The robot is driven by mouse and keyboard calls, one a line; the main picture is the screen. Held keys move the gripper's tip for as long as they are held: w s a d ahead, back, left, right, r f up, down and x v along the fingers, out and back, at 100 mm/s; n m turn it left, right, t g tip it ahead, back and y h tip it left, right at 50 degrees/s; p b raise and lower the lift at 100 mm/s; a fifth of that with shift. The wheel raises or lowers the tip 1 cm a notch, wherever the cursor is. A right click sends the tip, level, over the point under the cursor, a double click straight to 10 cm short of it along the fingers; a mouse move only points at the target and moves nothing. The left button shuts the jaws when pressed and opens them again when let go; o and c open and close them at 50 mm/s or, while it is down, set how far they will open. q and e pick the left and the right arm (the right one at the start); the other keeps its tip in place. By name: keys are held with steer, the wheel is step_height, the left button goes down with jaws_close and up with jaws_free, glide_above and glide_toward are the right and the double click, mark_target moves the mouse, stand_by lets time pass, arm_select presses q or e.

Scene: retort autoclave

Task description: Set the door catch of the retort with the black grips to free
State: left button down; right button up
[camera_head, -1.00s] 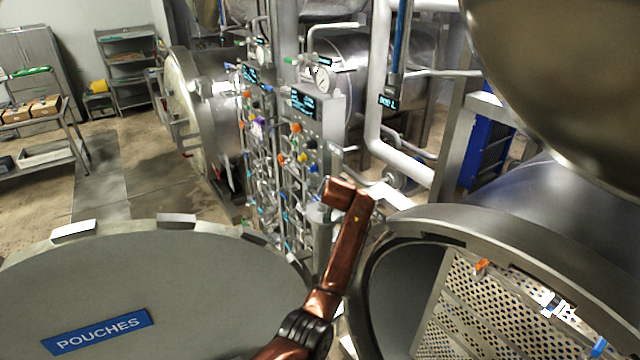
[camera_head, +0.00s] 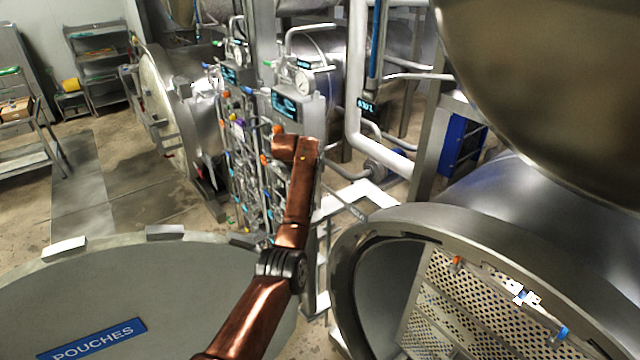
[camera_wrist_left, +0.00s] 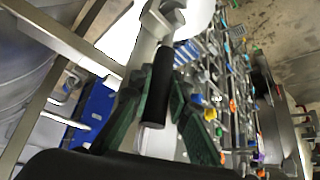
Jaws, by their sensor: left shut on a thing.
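In the left wrist view, a black cylindrical grip (camera_wrist_left: 158,85) sits on the end of a bright metal lever (camera_wrist_left: 168,20). The green fingers of my left gripper (camera_wrist_left: 157,100) are on either side of this grip and shut on it. In the head view my copper left arm reaches up the middle towards the control panel (camera_head: 290,103), and its gripper cannot be made out there. An open retort (camera_head: 345,255) stands at the right, with a grey door (camera_head: 170,285) marked POUCHES at the left. I cannot read the catch's position. My right gripper is not in view.
Pipes, valves and gauges (camera_head: 303,83) crowd the area beyond my arm. A second retort (camera_head: 160,100) stands behind at the left. A perforated basket (camera_head: 440,310) is inside the open retort. The floor at the left (camera_head: 110,165) is clear.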

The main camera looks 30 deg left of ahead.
arm_select(q)
steer(key=shift+a, duration=0.1)
steer(key=c, duration=1.8)
jaws_free()
steer(key=shift+a+f, duration=0.1)
steer(key=v, duration=1.2)
